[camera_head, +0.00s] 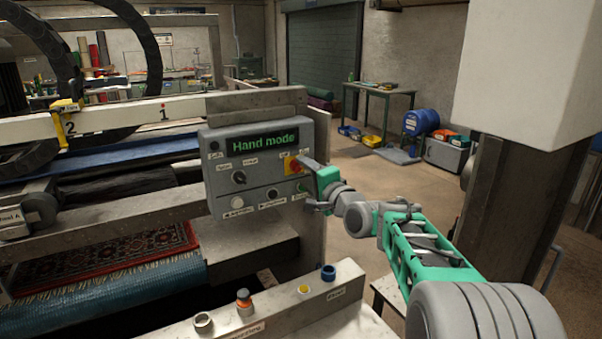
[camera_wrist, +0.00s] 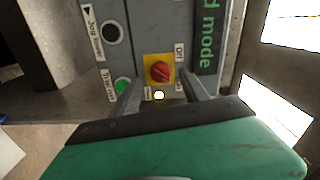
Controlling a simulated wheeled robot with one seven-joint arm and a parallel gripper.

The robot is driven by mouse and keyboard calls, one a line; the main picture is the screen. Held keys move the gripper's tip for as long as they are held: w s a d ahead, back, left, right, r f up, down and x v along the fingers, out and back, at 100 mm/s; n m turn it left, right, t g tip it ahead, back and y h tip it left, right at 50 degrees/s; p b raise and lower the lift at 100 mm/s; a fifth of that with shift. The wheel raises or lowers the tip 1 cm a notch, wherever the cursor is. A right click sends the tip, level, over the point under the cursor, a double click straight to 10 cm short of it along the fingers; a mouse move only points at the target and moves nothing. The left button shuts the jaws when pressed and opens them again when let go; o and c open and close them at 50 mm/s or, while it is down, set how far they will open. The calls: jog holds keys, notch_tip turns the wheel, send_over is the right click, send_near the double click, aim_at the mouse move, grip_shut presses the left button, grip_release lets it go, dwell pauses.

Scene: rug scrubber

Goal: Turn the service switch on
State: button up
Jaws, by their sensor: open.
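A grey control box (camera_head: 257,163) hangs on the machine frame, with a green display (camera_head: 262,142) reading "Hand mode". At its upper right is a red rotary knob on a yellow plate (camera_head: 292,166); its label is too small to read. The red knob (camera_wrist: 159,71) also shows in the wrist view. My gripper (camera_wrist: 160,88) is open and empty, its two fingers pointing at the box on either side of the yellow plate. I cannot tell whether the fingers touch the box. In the head view my gripper (camera_head: 309,168) partly covers the box's right edge.
Near the knob are a green button (camera_wrist: 122,85), a small lit round lamp (camera_wrist: 158,95) and a black button (camera_wrist: 110,32). A black selector (camera_head: 239,177) is on the box's left. A metal ledge (camera_head: 263,314) with coloured caps lies below.

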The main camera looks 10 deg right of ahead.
jog(key=v, duration=0.4)
jog(key=shift+s+d+b, duration=0.1)
jog(key=shift+s+b, duration=0.25)
